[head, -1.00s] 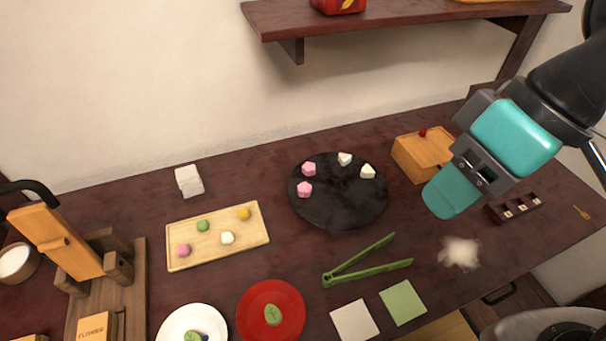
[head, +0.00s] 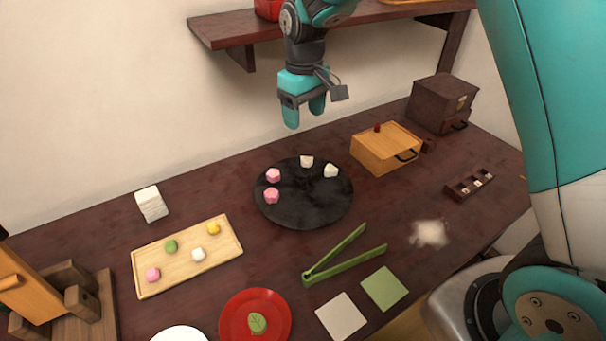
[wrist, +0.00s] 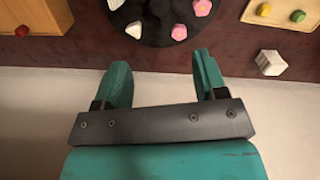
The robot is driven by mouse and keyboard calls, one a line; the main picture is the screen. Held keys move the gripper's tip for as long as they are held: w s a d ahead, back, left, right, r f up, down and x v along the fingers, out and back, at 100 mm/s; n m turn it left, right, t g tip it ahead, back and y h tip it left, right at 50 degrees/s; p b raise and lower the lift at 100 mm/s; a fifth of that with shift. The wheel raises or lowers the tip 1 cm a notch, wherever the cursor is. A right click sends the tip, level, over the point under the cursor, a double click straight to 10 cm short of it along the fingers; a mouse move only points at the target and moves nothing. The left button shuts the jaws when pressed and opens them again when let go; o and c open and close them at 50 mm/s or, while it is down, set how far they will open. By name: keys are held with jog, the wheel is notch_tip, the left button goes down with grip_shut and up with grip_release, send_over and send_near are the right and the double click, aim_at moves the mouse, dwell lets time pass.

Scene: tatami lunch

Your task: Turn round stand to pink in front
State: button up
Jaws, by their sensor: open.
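The round stand (head: 303,208) is a flat black disc on the dark table. Two pink sweets sit on its left side, one (head: 273,175) behind the other (head: 271,195). Two white sweets sit on its back right, one (head: 307,161) at the back and one (head: 331,171) further right. My gripper (head: 304,112) is open and empty, pointing down above and behind the stand's back edge. In the wrist view the two teal fingers (wrist: 160,88) are apart, with the stand (wrist: 157,30) beyond them and nothing between them.
A wooden box (head: 386,150) with a red knob stands right of the stand. Green tongs (head: 340,258) lie in front. A tray of sweets (head: 225,257) is at left, a white block stack (head: 151,203) behind it. The shelf (head: 240,40) overhangs behind my gripper.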

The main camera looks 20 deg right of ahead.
aim_at(304, 172)
notch_tip(304, 172, down, 17)
jog(key=shift+f+p, duration=0.1)
jog(key=shift+p, duration=0.2)
grip_shut()
dwell(0.3)
